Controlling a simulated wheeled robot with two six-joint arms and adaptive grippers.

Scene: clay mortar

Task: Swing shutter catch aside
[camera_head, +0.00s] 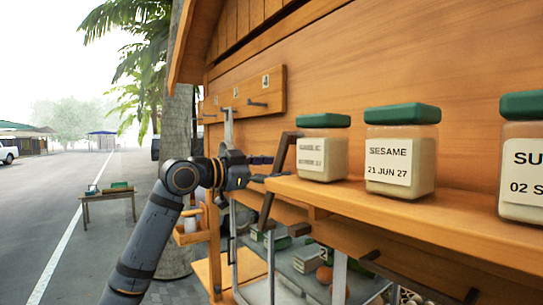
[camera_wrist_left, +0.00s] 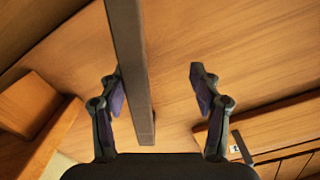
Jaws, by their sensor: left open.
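A dark bar that looks like the shutter catch (camera_head: 279,165) stands slanted by the left end of the wooden shelf. In the left wrist view a long dark bar (camera_wrist_left: 131,70), probably the same one, runs down between the fingers, close beside the left finger; I cannot tell if they touch. My right gripper is not in view.
A garlic jar (camera_head: 322,150), a sesame jar (camera_head: 401,155) and a third jar (camera_head: 522,160) stand on the wooden shelf (camera_head: 420,218). A numbered hook board (camera_head: 240,92) hangs on the wall behind. A glass case (camera_head: 325,272) with goods sits below. Open road lies left.

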